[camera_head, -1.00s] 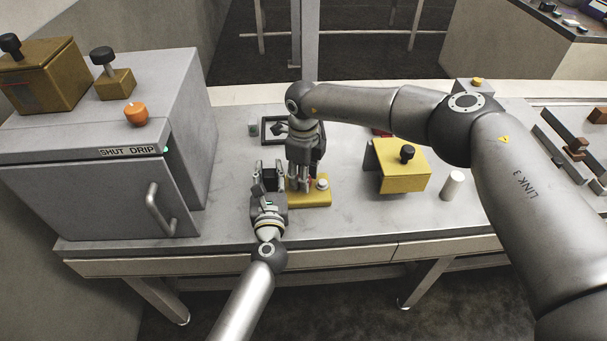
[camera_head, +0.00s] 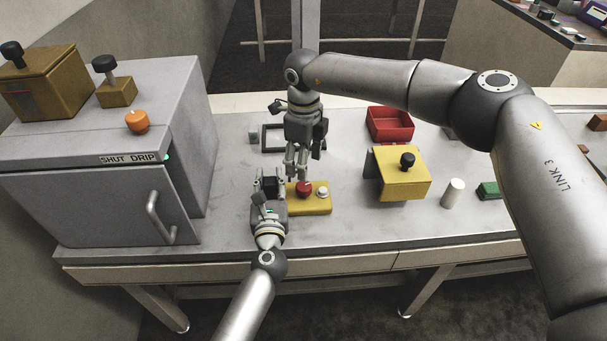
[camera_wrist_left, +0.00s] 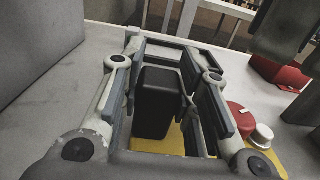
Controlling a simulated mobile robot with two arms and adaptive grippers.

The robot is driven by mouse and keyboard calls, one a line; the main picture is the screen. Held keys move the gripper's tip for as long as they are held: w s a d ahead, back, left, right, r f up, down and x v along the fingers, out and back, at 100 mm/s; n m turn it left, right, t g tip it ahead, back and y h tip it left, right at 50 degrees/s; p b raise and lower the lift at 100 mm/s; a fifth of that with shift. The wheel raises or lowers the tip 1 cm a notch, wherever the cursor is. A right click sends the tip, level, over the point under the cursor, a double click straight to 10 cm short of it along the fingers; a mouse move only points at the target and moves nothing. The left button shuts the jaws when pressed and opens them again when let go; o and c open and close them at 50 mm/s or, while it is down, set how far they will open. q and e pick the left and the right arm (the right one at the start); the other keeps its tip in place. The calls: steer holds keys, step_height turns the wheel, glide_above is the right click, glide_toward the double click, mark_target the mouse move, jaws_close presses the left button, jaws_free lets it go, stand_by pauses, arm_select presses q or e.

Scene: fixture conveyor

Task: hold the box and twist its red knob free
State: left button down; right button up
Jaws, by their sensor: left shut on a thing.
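The yellow box (camera_head: 322,205) lies low on the grey table, with a red knob (camera_head: 304,188) and a white button (camera_head: 322,191) on top. My left gripper (camera_head: 268,180) is at the box's left end, shut on its black upright grip (camera_wrist_left: 160,100), which stands between the fingers in the left wrist view. The red knob (camera_wrist_left: 240,117) shows just right of those fingers. My right gripper (camera_head: 296,168) hangs just above the knob, fingers pointing down, apart and empty. The knob sits on the box.
A grey cabinet (camera_head: 90,205) stands left. A black frame (camera_head: 272,137) lies behind my grippers. Right are a red tray (camera_head: 390,124), a yellow block with a black knob (camera_head: 400,177), a white cylinder (camera_head: 453,192) and a green block (camera_head: 489,190). The front table strip is clear.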

arm_select(q)
steer(key=shift+f, duration=0.2)
arm_select(e)
step_height(320, 180, up, 4)
stand_by(0.4)
arm_select(q)
steer(key=c, duration=1)
jaws_free()
steer(key=shift+r, duration=0.1)
steer(key=s, duration=1.2)
arm_select(e)
steer(key=shift+f, duration=0.1)
